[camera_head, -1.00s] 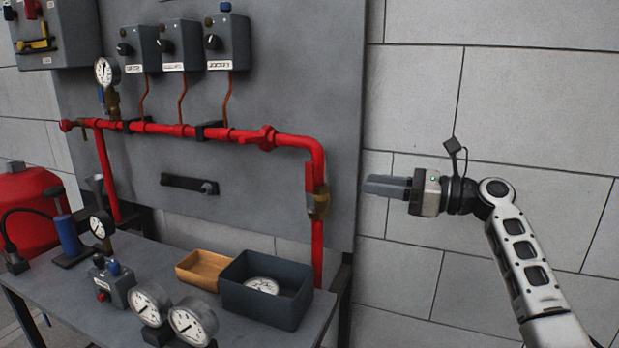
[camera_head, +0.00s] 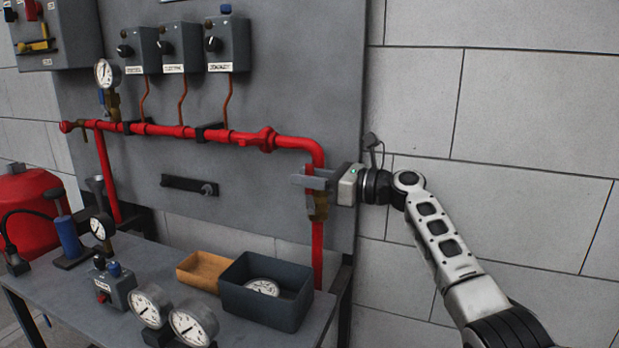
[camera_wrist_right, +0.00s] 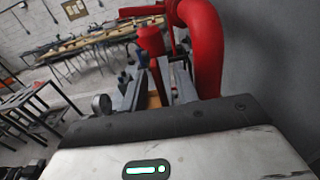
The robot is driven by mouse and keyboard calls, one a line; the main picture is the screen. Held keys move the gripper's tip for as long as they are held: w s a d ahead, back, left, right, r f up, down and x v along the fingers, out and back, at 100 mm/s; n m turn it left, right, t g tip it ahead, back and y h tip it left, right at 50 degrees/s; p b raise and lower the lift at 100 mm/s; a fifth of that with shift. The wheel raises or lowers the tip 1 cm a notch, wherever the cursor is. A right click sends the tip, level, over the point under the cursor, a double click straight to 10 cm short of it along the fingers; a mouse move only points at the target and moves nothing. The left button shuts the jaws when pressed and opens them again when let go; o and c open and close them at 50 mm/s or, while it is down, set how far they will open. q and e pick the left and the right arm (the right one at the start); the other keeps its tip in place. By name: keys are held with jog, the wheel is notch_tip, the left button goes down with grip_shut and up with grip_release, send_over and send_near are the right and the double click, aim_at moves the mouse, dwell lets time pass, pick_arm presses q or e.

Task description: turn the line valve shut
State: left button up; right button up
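The brass line valve body (camera_head: 318,207) sits on the vertical red pipe (camera_head: 317,250) at the right of the panel. My right gripper (camera_head: 304,180) reaches in from the right at the top of the valve, its fingers level and pointing left. The fingers hide the upper part of the valve and any handle there. In the wrist view the fingers (camera_wrist_right: 160,90) stand apart, with a gap between them, beside the thick red pipe bend (camera_wrist_right: 205,45). I cannot tell whether they touch the valve. My left gripper is out of view.
The bench below holds a dark bin (camera_head: 267,308) with a gauge in it, a wooden tray (camera_head: 203,270) and several gauges. A dark bar (camera_head: 190,185) is fixed to the panel. Control boxes (camera_head: 228,45) hang above. The wall at the right is clear.

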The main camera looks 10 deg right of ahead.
grip_shut()
jog(key=p, duration=0.2)
jog(key=shift+w+a+r+h+p, duration=0.1)
jog(key=shift+a+r+h+p, duration=0.05)
jog(key=shift+r+h+p, duration=0.2)
jog(key=shift+w+a+r+p, duration=0.1)
jog(key=shift+r+p, duration=0.05)
jog(key=shift+p, duration=0.75)
pick_arm(q)
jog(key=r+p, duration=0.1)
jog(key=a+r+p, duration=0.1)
jog(key=p, duration=0.1)
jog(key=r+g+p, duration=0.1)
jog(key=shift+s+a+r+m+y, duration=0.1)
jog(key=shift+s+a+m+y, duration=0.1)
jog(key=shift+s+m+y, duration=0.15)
pick_arm(e)
jog(key=shift+w+a+f+g+h, duration=0.35)
jog(key=shift+a+f+g+h, duration=0.25)
jog(key=shift+g+h, duration=0.25)
jog(key=shift+d, duration=0.1)
